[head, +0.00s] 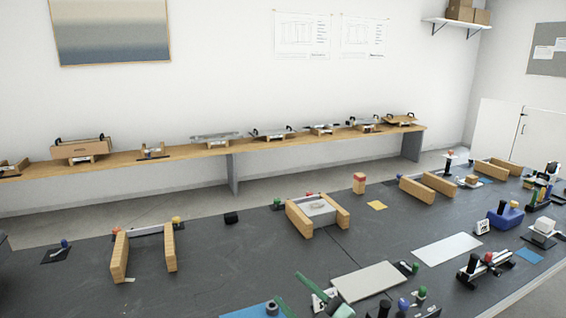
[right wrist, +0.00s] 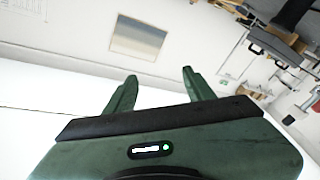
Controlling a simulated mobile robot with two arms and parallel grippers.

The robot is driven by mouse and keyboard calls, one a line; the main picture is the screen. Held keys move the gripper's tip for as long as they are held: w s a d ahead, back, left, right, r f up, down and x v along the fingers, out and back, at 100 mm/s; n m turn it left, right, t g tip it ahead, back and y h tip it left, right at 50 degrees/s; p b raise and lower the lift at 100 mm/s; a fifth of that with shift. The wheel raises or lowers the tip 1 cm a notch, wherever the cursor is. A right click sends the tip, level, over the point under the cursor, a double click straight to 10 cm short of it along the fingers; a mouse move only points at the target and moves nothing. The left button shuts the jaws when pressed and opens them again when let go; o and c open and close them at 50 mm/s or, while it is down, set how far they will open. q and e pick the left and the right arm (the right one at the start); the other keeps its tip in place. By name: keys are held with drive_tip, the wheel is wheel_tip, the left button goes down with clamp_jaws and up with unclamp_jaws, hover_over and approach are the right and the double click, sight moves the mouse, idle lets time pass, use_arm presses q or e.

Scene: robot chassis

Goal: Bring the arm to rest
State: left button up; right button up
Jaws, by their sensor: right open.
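My right gripper (head: 287,285) shows at the bottom of the head view as two green fingers, spread apart with nothing between them. In the right wrist view the same gripper (right wrist: 160,75) is open and empty. Beyond its fingers there are only pale wall and other surfaces of the room, tilted in the picture. My left gripper is not in the head view.
A dark workbench (head: 200,275) fills the lower head view. It carries wooden rail pairs (head: 170,248), a grey plate in a wooden frame (head: 318,208), a pale board (head: 368,281) and several small fixtures at right. A wooden shelf (head: 200,150) runs along the wall.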

drive_tip(key=s+d+f+m+g+h, duration=0.1)
drive_tip(key=s+d+f+m+h, duration=0.4)
drive_tip(key=d+m+h, duration=0.25)
drive_tip(key=s+d+f+m+h, duration=0.5)
drive_tip(key=d+m+h, duration=0.1)
drive_tip(key=d, duration=0.3)
drive_tip(key=s+d+f+g, duration=0.1)
drive_tip(key=s+f+g, duration=0.35)
drive_tip(key=s, duration=0.65)
drive_tip(key=s+d+f+g, duration=0.1)
drive_tip(key=s+f+g, duration=0.35)
drive_tip(key=s, duration=0.75)
drive_tip(key=s+f+g, duration=0.3)
drive_tip(key=f, duration=2.6)
drive_tip(key=s+d+f+n, duration=0.1)
drive_tip(key=s+d+f, duration=0.1)
drive_tip(key=s+f, duration=1.2)
drive_tip(key=shift+s+d+f+g+y+b, duration=0.15)
drive_tip(key=shift+s+d+g+y+b, duration=0.2)
drive_tip(key=shift+s, duration=0.55)
